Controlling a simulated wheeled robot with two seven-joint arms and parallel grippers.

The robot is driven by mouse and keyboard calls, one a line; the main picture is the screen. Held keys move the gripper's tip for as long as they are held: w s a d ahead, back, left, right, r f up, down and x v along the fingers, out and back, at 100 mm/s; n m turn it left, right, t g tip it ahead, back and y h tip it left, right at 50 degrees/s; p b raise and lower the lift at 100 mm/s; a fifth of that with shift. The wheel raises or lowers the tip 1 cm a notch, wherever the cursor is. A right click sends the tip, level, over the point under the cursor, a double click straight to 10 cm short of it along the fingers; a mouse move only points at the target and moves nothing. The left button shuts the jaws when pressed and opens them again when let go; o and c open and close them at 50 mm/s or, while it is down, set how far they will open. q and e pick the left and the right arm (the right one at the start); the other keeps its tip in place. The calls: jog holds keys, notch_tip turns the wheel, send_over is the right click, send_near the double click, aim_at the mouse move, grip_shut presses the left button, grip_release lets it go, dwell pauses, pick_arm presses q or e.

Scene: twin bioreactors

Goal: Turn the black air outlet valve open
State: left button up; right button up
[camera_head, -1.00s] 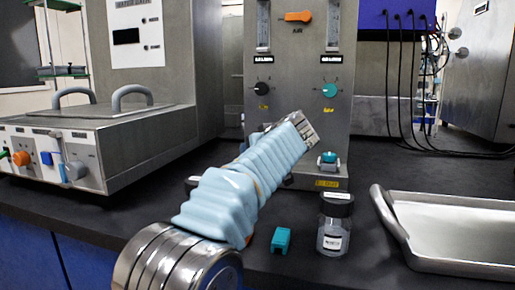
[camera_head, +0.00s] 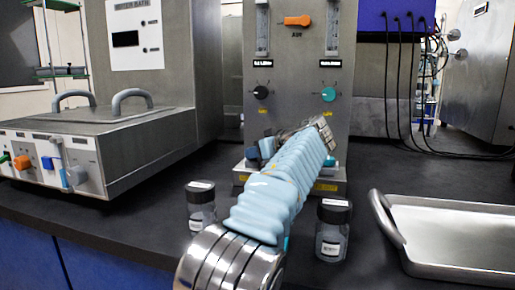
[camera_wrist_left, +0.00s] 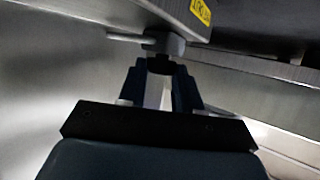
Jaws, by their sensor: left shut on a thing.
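The black air outlet valve (camera_wrist_left: 159,64) shows in the left wrist view as a small black piece under a grey fitting (camera_wrist_left: 164,43) at the panel's lower edge. My left gripper (camera_wrist_left: 160,86) is shut on it, its dark fingers on either side. In the head view my left arm slants up from the bottom middle. The left gripper (camera_head: 262,150) shows only in part behind it, low at the grey panel (camera_head: 296,65), and the valve cannot be made out there. My right gripper is in neither view.
A black knob (camera_head: 260,92) and a teal knob (camera_head: 328,94) sit higher on the panel. Black-capped bottles stand left (camera_head: 202,210) and right (camera_head: 332,235) of my arm. A metal tray (camera_head: 455,238) is at right, a water bath (camera_head: 95,140) at left.

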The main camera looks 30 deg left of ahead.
pick_arm(q)
jog(key=p, duration=0.1)
jog(key=n+g, duration=0.1)
jog(key=g+p, duration=0.1)
jog(key=shift+w+d+r+n+y+p, duration=0.1)
jog(key=shift+w+r+n+y+p, duration=0.15)
jog(key=shift+n+y+p, duration=0.15)
jog(key=shift+w+f+n+g+p, duration=0.15)
jog(key=shift+f+n+g+p, duration=0.05)
jog(key=shift+n+g+p, duration=0.7)
jog(key=o, duration=1)
jog(key=shift+o, duration=0.2)
